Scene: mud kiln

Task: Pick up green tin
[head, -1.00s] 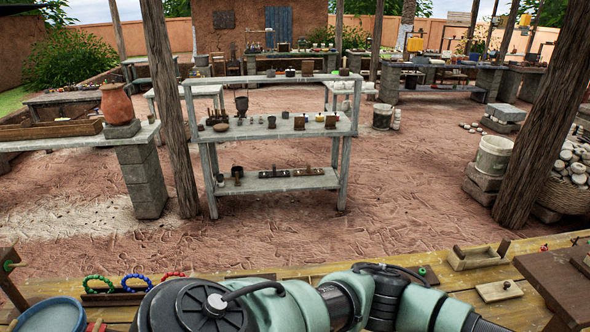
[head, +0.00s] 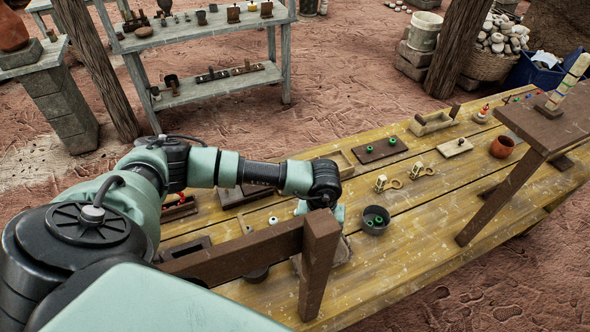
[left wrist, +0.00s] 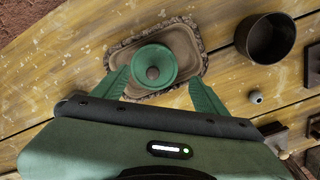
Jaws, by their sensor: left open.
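The green tin (left wrist: 153,66) shows in the left wrist view as a round green rim with a brown centre. It sits in a shallow brown tray (left wrist: 117,58) with a rough edge on the wooden table. My left gripper (left wrist: 160,82) is open, with one green finger on each side of the tin in the picture; I cannot tell whether they touch it. In the head view my left arm reaches over the table, its hand partly behind a brown wooden frame (head: 318,250). I cannot make out the tin there. My right gripper is not in view.
A dark bowl (left wrist: 270,40) and a small white bead (left wrist: 256,97) lie right of the tin in the wrist view. In the head view a dark pot with green pieces (head: 376,220) and a brown raised stand (head: 535,125) are on the yellow table (head: 420,230).

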